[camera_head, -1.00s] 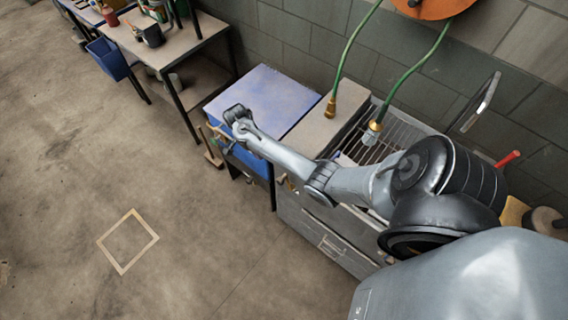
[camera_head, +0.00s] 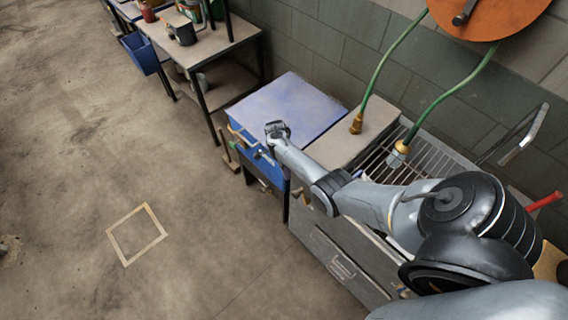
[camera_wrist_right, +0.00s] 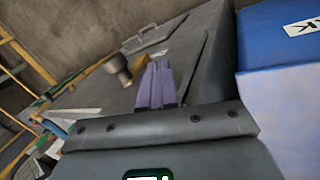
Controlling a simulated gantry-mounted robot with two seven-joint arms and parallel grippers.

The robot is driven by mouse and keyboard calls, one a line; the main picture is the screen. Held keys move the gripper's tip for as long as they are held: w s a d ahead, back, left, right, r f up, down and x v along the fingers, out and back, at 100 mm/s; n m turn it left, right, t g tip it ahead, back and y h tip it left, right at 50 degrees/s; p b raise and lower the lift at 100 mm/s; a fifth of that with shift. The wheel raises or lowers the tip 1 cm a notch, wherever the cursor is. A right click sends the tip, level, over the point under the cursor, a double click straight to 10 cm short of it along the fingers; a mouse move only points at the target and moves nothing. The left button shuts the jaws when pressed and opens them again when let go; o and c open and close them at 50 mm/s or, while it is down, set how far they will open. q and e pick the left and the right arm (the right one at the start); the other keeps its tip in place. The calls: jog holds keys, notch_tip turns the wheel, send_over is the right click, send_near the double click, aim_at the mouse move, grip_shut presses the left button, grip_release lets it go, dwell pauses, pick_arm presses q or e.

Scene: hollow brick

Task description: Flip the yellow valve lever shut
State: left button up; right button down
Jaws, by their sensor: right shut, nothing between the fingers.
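I cannot pick out the yellow valve lever with certainty. A thin yellowish bar (camera_head: 238,134) shows at the front left of the blue-sided cabinet in the head view, and a small brass-yellow part (camera_head: 302,200) shows on the grey bench's front. My right gripper (camera_head: 277,129) is at the end of the arm, beside the front edge of the blue-sided cabinet; its fingers are too small to make out there. In the right wrist view its lavender fingers (camera_wrist_right: 156,84) are together and empty, with a yellow-orange patch partly hidden behind them. My left gripper is not in view.
The blue-sided cabinet (camera_head: 290,104) stands left of the grey bench (camera_head: 335,255), which has a wire rack (camera_head: 385,165). Green hoses (camera_head: 381,62) hang from an orange reel (camera_head: 488,18). Open floor lies left, with a square outline (camera_head: 137,235).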

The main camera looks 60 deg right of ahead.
pick_arm(q)
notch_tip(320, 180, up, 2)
jog(key=p, duration=0.2)
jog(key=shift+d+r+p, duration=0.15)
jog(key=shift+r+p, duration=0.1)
jog(key=shift+p, duration=0.1)
pick_arm(e)
jog(key=s+a, duration=0.1)
jog(key=s, duration=0.1)
jog(key=s+a, duration=0.1)
jog(key=shift+s+a+f, duration=0.15)
jog(key=shift+s, duration=0.2)
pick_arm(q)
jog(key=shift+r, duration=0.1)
pick_arm(e)
jog(key=shift+a, duration=0.1)
